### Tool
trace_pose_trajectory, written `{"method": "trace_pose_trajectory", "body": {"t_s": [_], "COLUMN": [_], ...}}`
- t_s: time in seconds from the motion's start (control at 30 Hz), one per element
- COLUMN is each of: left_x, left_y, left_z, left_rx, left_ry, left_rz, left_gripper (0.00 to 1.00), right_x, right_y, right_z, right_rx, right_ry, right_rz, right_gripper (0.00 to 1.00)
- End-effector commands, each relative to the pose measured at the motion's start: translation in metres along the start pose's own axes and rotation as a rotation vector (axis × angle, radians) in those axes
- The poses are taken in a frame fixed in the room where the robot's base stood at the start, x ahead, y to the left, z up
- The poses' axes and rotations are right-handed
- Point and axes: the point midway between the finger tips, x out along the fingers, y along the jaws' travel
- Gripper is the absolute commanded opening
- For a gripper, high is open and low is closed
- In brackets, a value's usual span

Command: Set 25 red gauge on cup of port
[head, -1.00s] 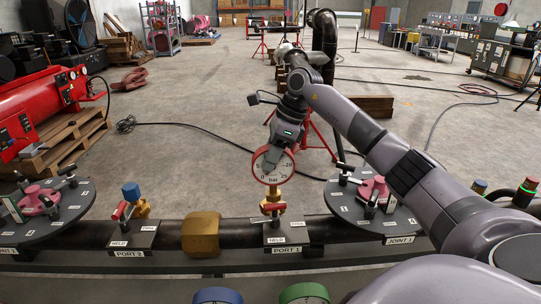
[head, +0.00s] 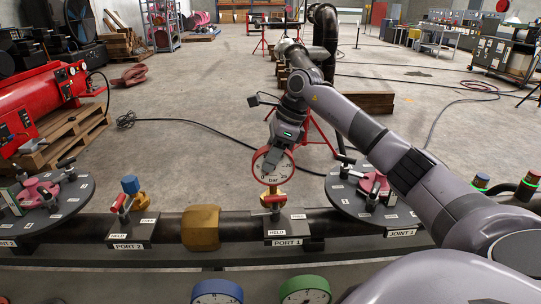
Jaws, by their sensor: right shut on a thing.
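The red-rimmed gauge (head: 263,167) has a white dial marked "bar" with 25 on it. My right gripper (head: 273,161) is shut on it from above and behind, covering part of the dial. The gauge looks upright, directly above the brass fitting with a red handle (head: 273,199) on the PORT 1 block (head: 287,242). The gauge's lower end meets or overlaps the fitting in the picture. I cannot tell whether it is seated in the cup, which is hidden. My left gripper is not in view.
PORT 2 (head: 128,246) stands at left with a blue-capped brass fitting (head: 131,187). A brass block (head: 201,228) sits on the pipe between the ports. Round black plates flank them. A blue gauge (head: 217,291) and a green gauge (head: 305,290) show at the bottom edge.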

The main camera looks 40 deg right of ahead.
Motion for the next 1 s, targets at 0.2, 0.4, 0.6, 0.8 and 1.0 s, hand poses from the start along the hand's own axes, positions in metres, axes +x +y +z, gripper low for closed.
{"method": "trace_pose_trajectory", "body": {"t_s": [0.2, 0.4, 0.6, 0.8, 1.0], "left_x": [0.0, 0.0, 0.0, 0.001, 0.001], "left_y": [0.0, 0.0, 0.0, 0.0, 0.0], "left_z": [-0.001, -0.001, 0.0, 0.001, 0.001], "left_rx": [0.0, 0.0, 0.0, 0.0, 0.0], "left_ry": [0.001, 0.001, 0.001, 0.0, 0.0], "left_rz": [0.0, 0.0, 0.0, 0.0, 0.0], "left_gripper": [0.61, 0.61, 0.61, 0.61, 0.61], "right_x": [-0.001, -0.001, -0.005, -0.037, -0.065], "right_y": [0.0, 0.0, -0.001, -0.001, -0.001], "right_z": [0.001, 0.0, 0.0, 0.0, 0.0], "right_rx": [0.0, 0.0, 0.0, 0.0, 0.0], "right_ry": [-0.002, -0.001, 0.0, -0.002, -0.003], "right_rz": [-0.002, -0.001, -0.002, -0.005, -0.003], "right_gripper": [0.56, 0.66, 0.66, 0.66, 0.66]}}
